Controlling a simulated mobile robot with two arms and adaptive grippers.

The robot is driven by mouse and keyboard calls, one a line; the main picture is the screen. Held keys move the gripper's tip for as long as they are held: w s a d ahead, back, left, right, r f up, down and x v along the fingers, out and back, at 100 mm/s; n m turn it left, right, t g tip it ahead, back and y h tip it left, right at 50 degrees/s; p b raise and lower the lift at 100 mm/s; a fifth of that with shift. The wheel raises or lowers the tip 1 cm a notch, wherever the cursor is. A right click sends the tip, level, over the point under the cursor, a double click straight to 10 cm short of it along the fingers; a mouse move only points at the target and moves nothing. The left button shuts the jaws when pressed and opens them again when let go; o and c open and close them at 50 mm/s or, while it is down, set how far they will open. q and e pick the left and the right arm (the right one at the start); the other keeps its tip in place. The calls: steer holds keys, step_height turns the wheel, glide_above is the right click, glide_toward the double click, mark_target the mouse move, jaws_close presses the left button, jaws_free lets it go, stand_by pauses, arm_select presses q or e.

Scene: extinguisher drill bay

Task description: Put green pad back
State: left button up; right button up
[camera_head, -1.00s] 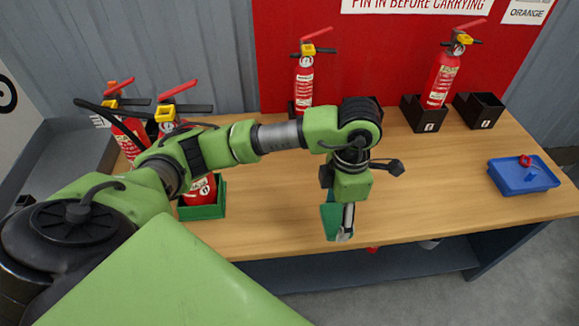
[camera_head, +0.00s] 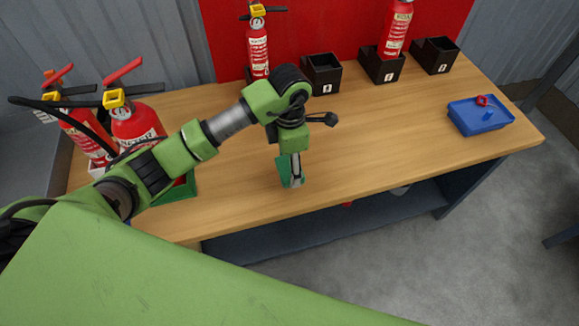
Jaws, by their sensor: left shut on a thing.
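The green pad (camera_head: 284,172) is a dark green flat piece at the fingers of my left gripper (camera_head: 296,181). The gripper points down over the middle of the wooden bench and is shut on the pad, hiding part of it. I cannot tell whether the pad touches the bench top. A green tray (camera_head: 177,194) sits at the left of the bench, partly hidden by my left arm, with a red extinguisher (camera_head: 135,127) standing at it. My right gripper is out of view.
Another red extinguisher (camera_head: 84,134) stands at the far left. At the back are an extinguisher (camera_head: 258,48), an empty black holder (camera_head: 321,73), a filled holder (camera_head: 382,69) and another empty one (camera_head: 435,55). A blue tray (camera_head: 480,119) is at right. The bench middle is clear.

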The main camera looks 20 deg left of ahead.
arm_select(q)
steer(key=shift+w+a+f, duration=0.1)
steer(key=shift+w+f, duration=0.35)
steer(key=shift+f, duration=0.1)
step_height(320, 180, down, 3)
steer(key=shift+w+p, duration=0.15)
steer(key=shift+p, duration=0.5)
steer(key=shift+f, duration=0.25)
steer(key=shift+a+f, duration=0.1)
steer(key=shift+f, duration=0.1)
steer(key=o, duration=1)
steer(key=shift+o, duration=0.2)
steer(key=shift+r, duration=0.1)
